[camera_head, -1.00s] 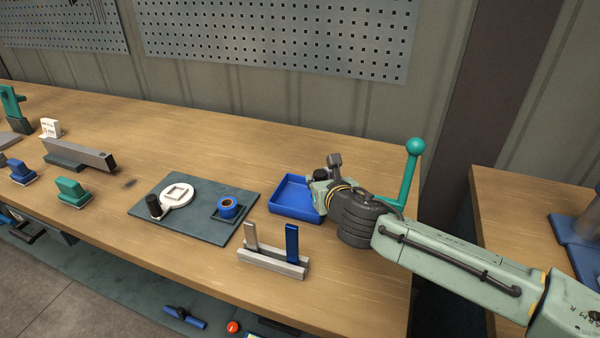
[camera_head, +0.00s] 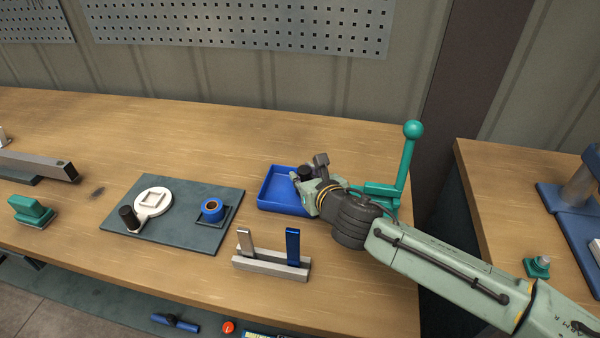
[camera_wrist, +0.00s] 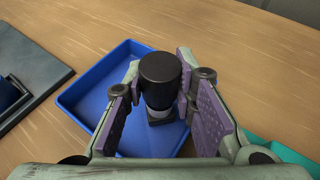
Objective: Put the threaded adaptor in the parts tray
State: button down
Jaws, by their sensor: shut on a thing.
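The threaded adaptor (camera_wrist: 162,80), a black cylinder with a pale collar and a dark lower end, is upright between my fingers in the wrist view. My gripper (camera_wrist: 160,92) is shut on it. The parts tray (camera_wrist: 82,98) is a shallow blue tray below the adaptor; whether the adaptor touches its floor I cannot tell. In the head view my gripper (camera_head: 306,182) is at the right side of the parts tray (camera_head: 274,190), and the adaptor is mostly hidden there.
A dark mat (camera_head: 185,236) left of the tray holds a black cylinder, a white piece and a blue ring. A grey rack (camera_head: 270,262) with two upright strips stands in front. A teal ball-topped lever (camera_head: 407,165) rises just right of my wrist. Behind the tray is clear.

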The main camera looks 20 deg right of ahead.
jog(key=shift+f, duration=0.1)
jog(key=shift+f+b, duration=0.15)
jog(key=shift+b, duration=0.15)
jog(key=c, duration=1.3)
grip_release()
jog(key=shift+r+p, duration=0.3)
jog(key=shift+p, duration=0.05)
jog(key=shift+s, duration=0.1)
